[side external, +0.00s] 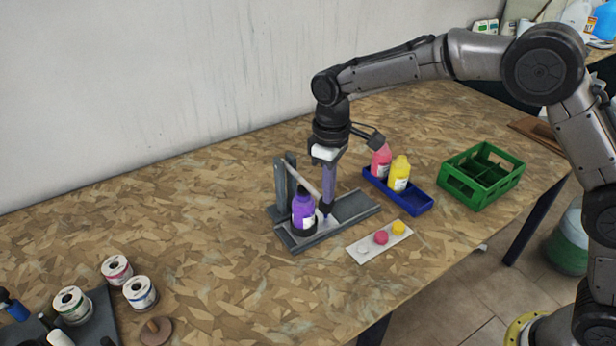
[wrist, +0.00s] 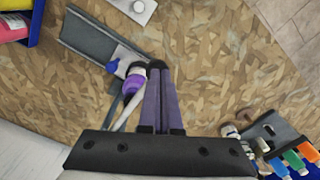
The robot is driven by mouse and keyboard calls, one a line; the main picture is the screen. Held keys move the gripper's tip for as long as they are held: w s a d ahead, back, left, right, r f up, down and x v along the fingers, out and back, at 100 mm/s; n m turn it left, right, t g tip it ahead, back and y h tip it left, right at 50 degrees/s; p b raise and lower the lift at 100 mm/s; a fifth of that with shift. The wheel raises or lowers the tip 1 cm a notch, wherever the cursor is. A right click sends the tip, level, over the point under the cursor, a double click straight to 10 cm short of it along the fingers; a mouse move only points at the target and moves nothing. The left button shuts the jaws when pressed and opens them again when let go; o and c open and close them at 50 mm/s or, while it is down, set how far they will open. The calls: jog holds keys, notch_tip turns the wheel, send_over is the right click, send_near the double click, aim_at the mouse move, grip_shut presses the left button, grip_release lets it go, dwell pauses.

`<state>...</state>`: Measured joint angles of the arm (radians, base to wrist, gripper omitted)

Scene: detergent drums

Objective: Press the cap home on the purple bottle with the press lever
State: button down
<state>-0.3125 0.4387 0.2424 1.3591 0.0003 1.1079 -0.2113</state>
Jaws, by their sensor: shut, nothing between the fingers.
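The pale press lever (side external: 304,177) slopes from the grey posts (side external: 281,184) down past the bottle's top towards my fingers. My gripper (side external: 327,207) is shut and points down just right of the bottle, its tips low over the stand. In the wrist view, the closed fingers (wrist: 158,70) are beside the purple bottle (wrist: 134,84). Whether they touch the lever is unclear.
A blue tray (side external: 418,204) holds pink (side external: 381,162) and yellow (side external: 399,174) bottles. A green crate (side external: 481,177) stands at right. Spools (side external: 117,270) lie at front left. The board between the spools and stand is clear.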

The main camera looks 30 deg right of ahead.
jog(key=shift+w+r, duration=0.25)
jog(key=shift+r, duration=0.5)
jog(key=shift+w+r, duration=0.2)
jog(key=shift+r, duration=1.2)
jog(key=shift+r, duration=2)
